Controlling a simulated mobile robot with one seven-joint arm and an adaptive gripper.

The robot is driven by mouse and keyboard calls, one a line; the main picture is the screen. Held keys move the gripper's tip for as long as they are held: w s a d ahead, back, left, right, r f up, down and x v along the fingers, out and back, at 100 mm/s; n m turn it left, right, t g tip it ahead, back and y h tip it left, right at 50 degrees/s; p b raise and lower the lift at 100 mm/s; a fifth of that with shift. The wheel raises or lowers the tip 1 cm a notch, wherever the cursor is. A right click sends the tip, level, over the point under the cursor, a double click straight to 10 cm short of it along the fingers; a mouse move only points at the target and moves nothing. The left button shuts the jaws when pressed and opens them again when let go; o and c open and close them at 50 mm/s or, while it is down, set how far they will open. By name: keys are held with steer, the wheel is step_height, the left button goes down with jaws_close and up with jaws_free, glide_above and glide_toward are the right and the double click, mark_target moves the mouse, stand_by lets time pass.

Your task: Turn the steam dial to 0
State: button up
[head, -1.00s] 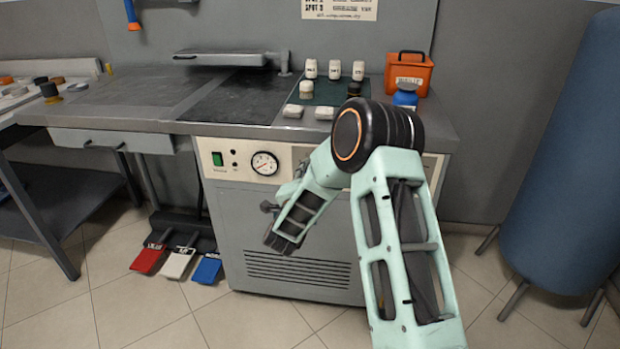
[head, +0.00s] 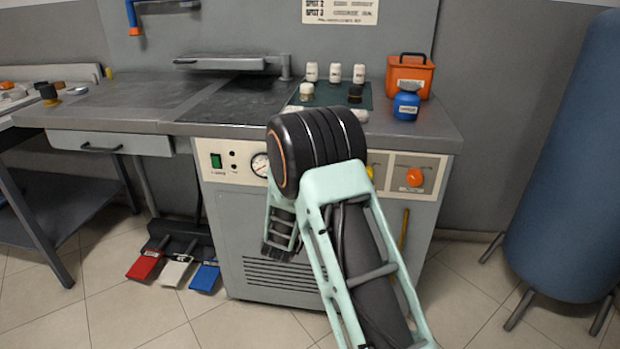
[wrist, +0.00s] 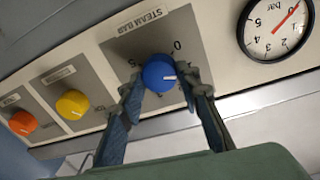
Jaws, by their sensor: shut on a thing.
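The blue steam dial (wrist: 158,72) sits on a grey plate labelled STEAM BAR (wrist: 145,22) in the wrist view. Its white mark points to the right in the picture. A printed 0 (wrist: 177,45) stands above and right of the dial, and a 5 stands to its left. My gripper (wrist: 160,88) has one finger on each side of the dial and is shut on it. In the head view my own arm hides the dial and the gripper.
A pressure gauge (wrist: 276,27) with a red needle is right of the dial in the wrist view. A yellow knob (wrist: 72,104) and an orange knob (wrist: 23,123) are to its left. A blue bottle (head: 406,103) and an orange box (head: 409,75) stand on the worktop above.

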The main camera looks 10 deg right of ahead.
steer(key=n, duration=0.5)
steer(key=n+t, duration=0.1)
steer(key=n, duration=0.4)
steer(key=shift+f+n+y, duration=0.1)
steer(key=shift+n+y, duration=0.3)
stand_by(0.3)
steer(key=o, duration=1.2)
steer(key=shift+c, duration=0.2)
steer(key=r+v, duration=0.1)
steer(key=v, duration=1.1)
steer(key=shift+f, duration=0.45)
